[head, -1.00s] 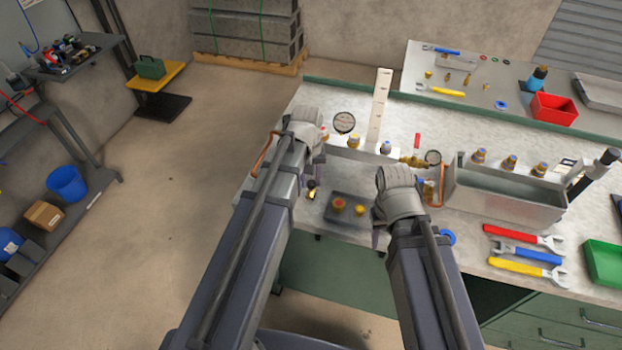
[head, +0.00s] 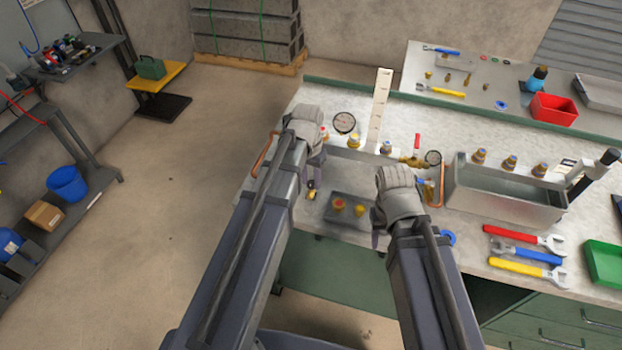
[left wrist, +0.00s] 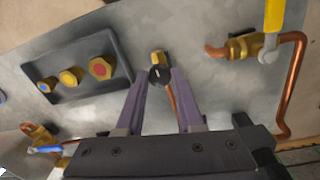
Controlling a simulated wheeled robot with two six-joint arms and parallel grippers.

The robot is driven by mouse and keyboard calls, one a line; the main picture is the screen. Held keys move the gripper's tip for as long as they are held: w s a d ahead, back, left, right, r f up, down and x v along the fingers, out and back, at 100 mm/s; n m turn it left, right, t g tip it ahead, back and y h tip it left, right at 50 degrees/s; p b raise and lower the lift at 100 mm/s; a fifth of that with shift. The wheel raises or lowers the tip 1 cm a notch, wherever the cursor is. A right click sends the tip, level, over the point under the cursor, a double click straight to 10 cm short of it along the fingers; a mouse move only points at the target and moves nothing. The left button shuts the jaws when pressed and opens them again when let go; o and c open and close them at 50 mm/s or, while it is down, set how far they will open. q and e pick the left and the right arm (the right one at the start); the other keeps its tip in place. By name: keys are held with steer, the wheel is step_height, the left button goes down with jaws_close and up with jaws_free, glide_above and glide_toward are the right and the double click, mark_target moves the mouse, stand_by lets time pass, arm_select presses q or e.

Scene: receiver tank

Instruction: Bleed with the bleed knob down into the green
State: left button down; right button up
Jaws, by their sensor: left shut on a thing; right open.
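The bleed knob (left wrist: 159,76) is a small black knob on a brass fitting (left wrist: 157,56) in the left wrist view. My left gripper (left wrist: 160,82) is shut on it, with a purple finger on each side. In the head view the left gripper (head: 313,178) is at the bench's left end, and its wrist hides part of the fittings. A large round gauge (head: 344,122) stands behind it; its needle and any green band are too small to read. My right gripper (head: 378,237) is open, low at the bench front, and partly hidden by its own wrist.
A dark tray (left wrist: 112,84) with several coloured knobs lies beside the fitting. A copper pipe (left wrist: 292,85) and a yellow handle (left wrist: 274,15) are close on the other side. A smaller gauge (head: 433,158), a metal trough (head: 500,195) and wrenches (head: 525,252) are to the right.

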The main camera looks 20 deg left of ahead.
mark_target(311, 183)
stand_by(0.5)
arm_select(q)
steer(key=c, duration=0.5)
jaws_free()
steer(key=shift+c, duration=0.2)
step_height(311, 183, up, 8)
steer(key=p, duration=0.8)
steer(key=shift+a, duration=0.15)
steer(key=shift+f, duration=0.1)
steer(key=shift+s, duration=0.1)
steer(key=s+d+m+y+b, duration=0.1)
steer(key=s+d, duration=1)
steer(key=s, duration=0.2)
steer(key=shift+s+f+y, duration=0.4)
steer(key=shift+f, duration=0.05)
